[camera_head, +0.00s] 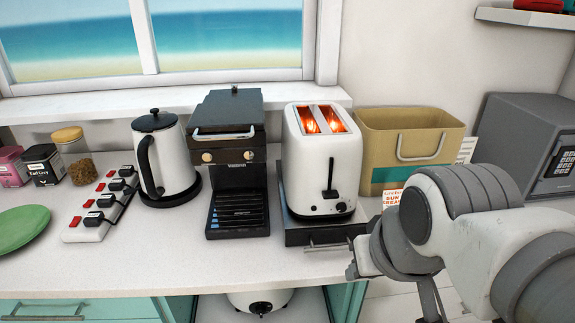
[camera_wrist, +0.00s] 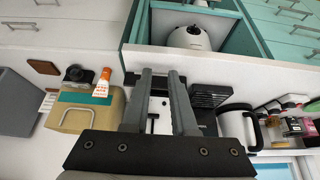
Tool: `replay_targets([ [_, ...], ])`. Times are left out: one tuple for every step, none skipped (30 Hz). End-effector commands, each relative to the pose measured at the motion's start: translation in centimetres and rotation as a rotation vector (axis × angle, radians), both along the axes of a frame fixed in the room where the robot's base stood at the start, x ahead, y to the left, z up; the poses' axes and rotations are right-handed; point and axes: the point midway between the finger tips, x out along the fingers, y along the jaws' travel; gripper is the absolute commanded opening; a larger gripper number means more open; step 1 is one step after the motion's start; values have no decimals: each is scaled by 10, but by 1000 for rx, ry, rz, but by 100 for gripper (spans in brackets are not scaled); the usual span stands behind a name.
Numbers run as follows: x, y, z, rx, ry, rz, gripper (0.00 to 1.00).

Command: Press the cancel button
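The white toaster (camera_head: 320,165) stands on a dark base (camera_head: 300,235) on the counter. Both its slots glow orange, and its black lever (camera_head: 330,192) sits low on the front. Small dark controls show along its lower front; I cannot tell which is the cancel button. My gripper (camera_head: 354,268) is in front of and below the toaster, to the right of its lever, apart from it. In the wrist view, the two grey fingers of my gripper (camera_wrist: 162,73) have a gap between them with nothing held. The toaster front (camera_wrist: 158,108) shows behind them, partly hidden.
A black coffee machine (camera_head: 232,150) and a kettle (camera_head: 160,165) stand left of the toaster. A tan bin (camera_head: 410,130) stands to its right, with a grey safe (camera_head: 520,150) beyond. A power strip (camera_head: 95,215) lies at left. Counter in front of the kettle is clear.

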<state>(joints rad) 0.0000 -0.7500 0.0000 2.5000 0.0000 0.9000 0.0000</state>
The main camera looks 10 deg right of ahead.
Motion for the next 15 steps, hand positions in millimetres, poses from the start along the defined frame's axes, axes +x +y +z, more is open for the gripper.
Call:
replay_targets([
  [0, 0, 0, 0, 0, 0, 14],
  [0, 0, 0, 0, 0, 0, 9],
  [0, 0, 0, 0, 0, 0, 1],
  [0, 0, 0, 0, 0, 0, 0],
  [0, 0, 0, 0, 0, 0, 0],
  [0, 0, 0, 0, 0, 0, 0],
  [0, 0, 0, 0, 0, 0, 0],
  [0, 0, 0, 0, 0, 0, 0],
  [0, 0, 0, 0, 0, 0, 0],
  [0, 0, 0, 0, 0, 0, 0],
  [0, 0, 0, 0, 0, 0, 0],
  [0, 0, 0, 0, 0, 0, 0],
  [0, 0, 0, 0, 0, 0, 0],
  [0, 0, 0, 0, 0, 0, 0],
  [0, 0, 0, 0, 0, 0, 0],
])
